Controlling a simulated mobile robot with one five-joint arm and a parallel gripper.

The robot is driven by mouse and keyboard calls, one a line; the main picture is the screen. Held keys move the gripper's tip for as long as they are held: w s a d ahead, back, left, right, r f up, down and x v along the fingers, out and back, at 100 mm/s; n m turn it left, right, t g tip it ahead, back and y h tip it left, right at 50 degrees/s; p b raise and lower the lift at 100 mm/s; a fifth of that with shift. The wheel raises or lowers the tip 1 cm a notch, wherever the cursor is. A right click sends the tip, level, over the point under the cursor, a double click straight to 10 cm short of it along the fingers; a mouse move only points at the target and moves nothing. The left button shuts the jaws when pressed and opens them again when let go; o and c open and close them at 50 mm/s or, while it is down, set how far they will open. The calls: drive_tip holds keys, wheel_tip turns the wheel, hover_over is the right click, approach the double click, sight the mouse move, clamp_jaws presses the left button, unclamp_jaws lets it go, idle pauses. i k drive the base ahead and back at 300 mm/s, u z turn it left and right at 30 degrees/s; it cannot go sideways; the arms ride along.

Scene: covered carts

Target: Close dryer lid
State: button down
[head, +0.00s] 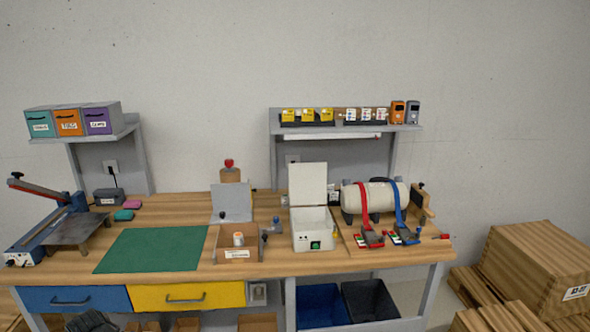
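A white box with a green switch on its front, which looks like the dryer (305,239), stands on the wooden workbench right of the middle. Its white lid (307,185) stands open, roughly upright at the back edge of the box. The inside of the box is only partly visible. My gripper is not in view.
A small wooden box (226,257) with a raised grey lid (231,204) stands to the left. A cream cylinder (368,197) with red and blue straps lies close on the right. A green mat (152,250) lies bare on the bench (262,268). A shelf (345,129) runs behind and above.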

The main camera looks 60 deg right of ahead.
sight(307, 182)
drive_tip(key=z, duration=0.05)
drive_tip(key=i, duration=1)
